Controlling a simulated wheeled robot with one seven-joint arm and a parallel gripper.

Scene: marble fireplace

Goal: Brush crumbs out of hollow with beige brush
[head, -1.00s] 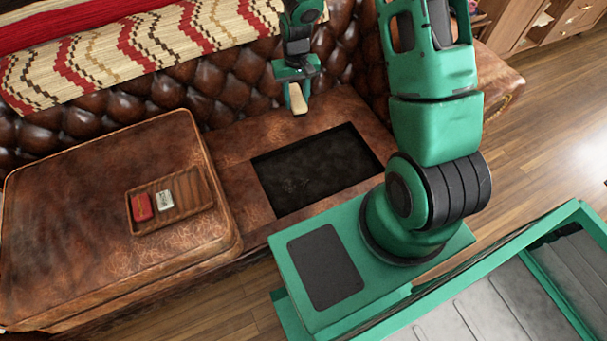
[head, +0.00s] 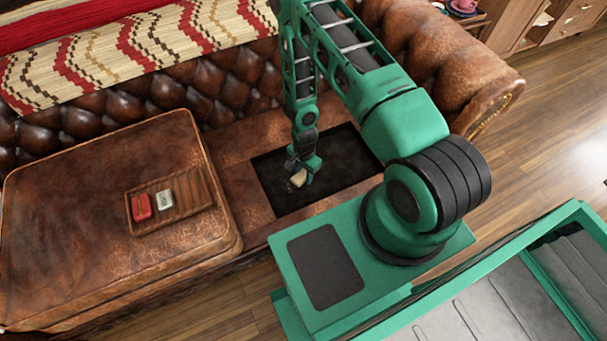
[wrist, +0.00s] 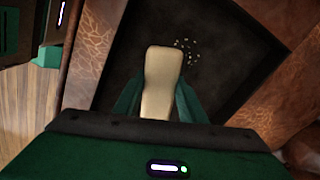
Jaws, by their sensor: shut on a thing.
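My green gripper (head: 306,168) is shut on the beige brush (head: 298,179), over the left part of the dark hollow (head: 338,190) in the sofa seat. In the wrist view the brush (wrist: 160,80) points forward from between the fingers. The crumbs (wrist: 187,48) show there as a small cluster of pale specks on the hollow's dark floor, just right of the brush's far end. I cannot tell whether the brush touches the floor.
A thick leather cushion (head: 80,215) lies left of the hollow. On it is a wooden tray (head: 190,216) with a red item (head: 141,207) and a pale item (head: 165,199). The tufted backrest (head: 150,103) rises behind, and an armrest (head: 470,75) stands at the right.

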